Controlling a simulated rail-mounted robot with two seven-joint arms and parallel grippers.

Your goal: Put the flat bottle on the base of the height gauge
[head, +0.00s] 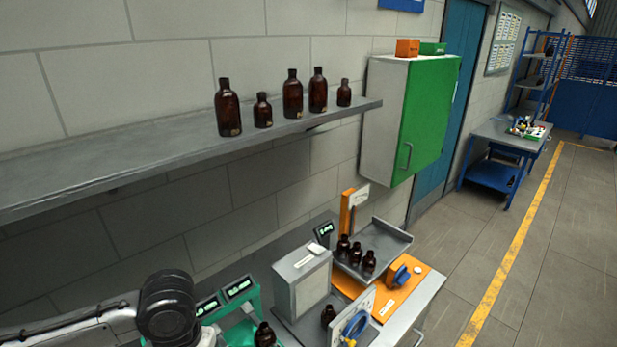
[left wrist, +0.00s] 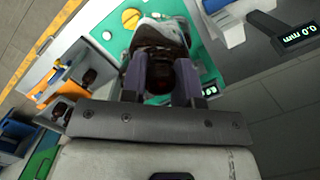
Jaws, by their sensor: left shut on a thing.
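In the left wrist view my left gripper (left wrist: 158,92) is shut on an amber bottle (left wrist: 160,72), one finger on each side, with its dark top toward the camera. I take it for the flat bottle; its lower part is largely hidden. My right gripper is not in view.
A shelf (head: 180,147) holds several amber bottles. On the bench, a grey tray (head: 395,238) holds more bottles beside a light grey box (head: 303,280). One bottle (head: 265,336) shows at the bottom edge near green equipment (head: 252,305). A green cabinet (head: 425,115) hangs on the wall.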

